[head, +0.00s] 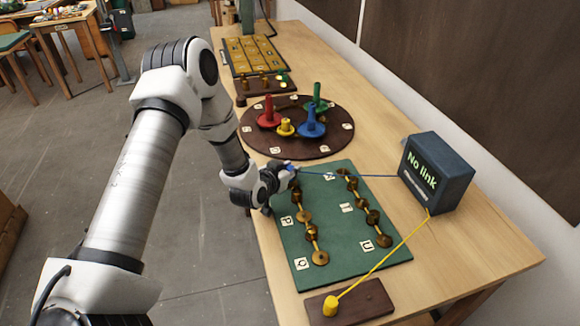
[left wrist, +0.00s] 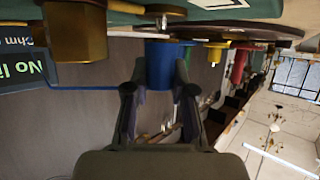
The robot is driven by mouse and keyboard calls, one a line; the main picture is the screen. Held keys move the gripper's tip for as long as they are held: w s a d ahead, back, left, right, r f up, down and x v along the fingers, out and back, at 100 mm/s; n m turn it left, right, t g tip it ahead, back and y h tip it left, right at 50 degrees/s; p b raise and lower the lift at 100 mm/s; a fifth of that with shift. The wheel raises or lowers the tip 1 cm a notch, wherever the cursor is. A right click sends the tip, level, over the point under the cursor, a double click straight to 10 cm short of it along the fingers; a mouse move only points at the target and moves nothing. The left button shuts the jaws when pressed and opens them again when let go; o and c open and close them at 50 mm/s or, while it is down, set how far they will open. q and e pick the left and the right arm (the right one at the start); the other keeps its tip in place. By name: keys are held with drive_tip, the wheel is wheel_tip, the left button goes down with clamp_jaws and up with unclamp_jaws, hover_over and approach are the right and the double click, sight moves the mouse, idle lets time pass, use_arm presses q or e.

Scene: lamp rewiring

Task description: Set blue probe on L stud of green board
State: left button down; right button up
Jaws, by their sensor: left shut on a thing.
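The green board (head: 340,237) lies flat on the bench with two rows of brass studs joined by yellow links. White letter tags sit beside the studs; I cannot clearly read an L. My left gripper (head: 290,176) is at the board's far left corner, shut on the blue probe (left wrist: 165,65). Only a bit of the probe's blue shows in the head view, with its blue cable running to the meter (head: 437,172). In the left wrist view the probe stands between the fingers, close to a brass stud; I cannot tell whether they touch. My right gripper is out of view.
The meter reads "No link". A yellow probe (head: 330,305) stands on a brown block (head: 366,300), its yellow cable (head: 385,258) crossing the board's near right corner. Beyond the board is a round brown base (head: 322,142) with coloured pegs.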

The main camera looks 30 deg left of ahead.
use_arm(q)
drive_tip(key=shift+d+f, duration=0.15)
drive_tip(key=shift+f, duration=0.1)
drive_tip(key=shift+a, duration=0.2)
drive_tip(key=shift+d+f+b, duration=0.1)
drive_tip(key=shift+f+b, duration=0.25)
drive_tip(key=shift+f, duration=0.05)
